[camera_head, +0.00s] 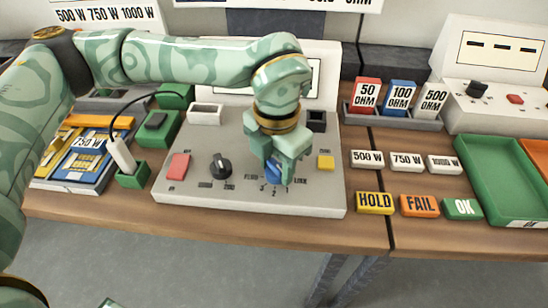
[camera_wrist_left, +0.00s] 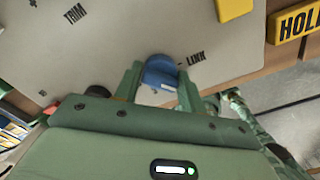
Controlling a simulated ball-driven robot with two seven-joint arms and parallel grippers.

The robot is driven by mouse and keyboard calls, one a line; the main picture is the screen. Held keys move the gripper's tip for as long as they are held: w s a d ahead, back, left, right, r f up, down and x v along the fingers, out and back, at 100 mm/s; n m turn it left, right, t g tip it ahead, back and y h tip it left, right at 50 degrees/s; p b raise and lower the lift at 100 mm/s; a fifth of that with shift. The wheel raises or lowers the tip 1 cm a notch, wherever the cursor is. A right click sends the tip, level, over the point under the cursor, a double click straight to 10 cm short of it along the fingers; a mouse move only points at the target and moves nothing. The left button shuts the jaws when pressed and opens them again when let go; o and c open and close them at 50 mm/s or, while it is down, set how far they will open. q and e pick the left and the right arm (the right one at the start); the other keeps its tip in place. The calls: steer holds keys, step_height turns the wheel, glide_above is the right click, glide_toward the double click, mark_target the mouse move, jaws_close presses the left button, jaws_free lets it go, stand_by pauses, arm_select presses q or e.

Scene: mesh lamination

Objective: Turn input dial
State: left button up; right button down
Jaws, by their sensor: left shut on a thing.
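The input dial is a blue knob (camera_head: 273,174) on the front of a grey control panel (camera_head: 215,202). My left gripper (camera_head: 272,170) reaches down onto it from above and is shut on it. In the left wrist view the blue knob (camera_wrist_left: 160,72) sits between the two green fingers of my left gripper (camera_wrist_left: 160,88), near the printed word LINK. The fingers hide part of the knob, so its exact pointer position cannot be told. My right gripper is not clearly seen.
A black knob (camera_head: 221,166), a red button (camera_head: 178,167) and a yellow button (camera_head: 326,162) are on the same panel. A white probe (camera_head: 121,154) stands in a green holder at left. Label blocks and a green tray (camera_head: 500,180) lie at right.

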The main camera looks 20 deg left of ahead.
mark_target(276, 165)
arm_select(q)
steer(key=m+p, duration=0.2)
steer(key=m, duration=0.1)
steer(key=shift+r+m, duration=0.15)
steer(key=shift+m, duration=0.25)
steer(key=m+p, duration=0.2)
steer(key=m, duration=0.2)
steer(key=shift+p, duration=0.35)
arm_select(e)
steer(key=r, duration=0.1)
steer(key=w+r, duration=0.1)
steer(key=r, duration=0.1)
steer(key=w+r, duration=0.1)
steer(key=shift+d+r, duration=0.25)
steer(key=shift+r, duration=0.1)
arm_select(q)
steer(key=shift+f, duration=0.2)
arm_select(e)
steer(key=shift+a, duration=0.15)
arm_select(q)
steer(key=o, duration=0.9)
steer(key=shift+r, duration=0.1)
arm_select(e)
steer(key=shift+r, duration=0.1)
